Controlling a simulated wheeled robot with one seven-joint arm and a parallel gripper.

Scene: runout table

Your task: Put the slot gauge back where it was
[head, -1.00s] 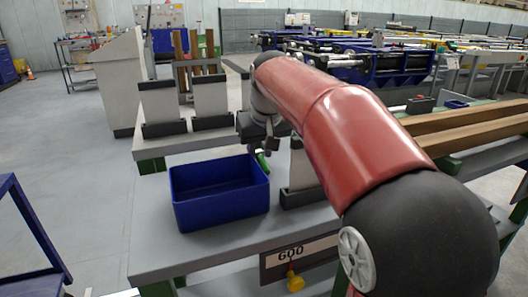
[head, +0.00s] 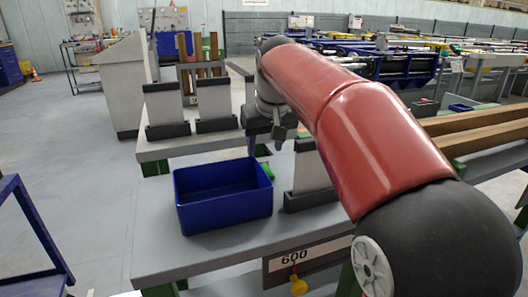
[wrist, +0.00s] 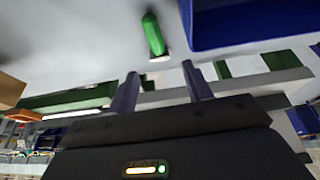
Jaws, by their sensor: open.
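A small green piece (head: 268,168) with a rounded end lies on the table by the right side of the blue bin; I cannot tell whether it is the slot gauge. In the wrist view the green piece (wrist: 153,35) has a pale end and lies apart from the fingers. My gripper (head: 280,142) is above the table, behind and right of the bin. In the wrist view my gripper (wrist: 160,70) has its two fingers spread with nothing between them. I cannot make out any other slot gauge.
The open blue bin (head: 222,216) stands near the table's front left; its wall also shows in the wrist view (wrist: 240,22). Grey upright plates on dark bases (head: 216,104) stand at the back left. Another grey plate (head: 312,178) is right of the bin. The table front (head: 190,255) is clear.

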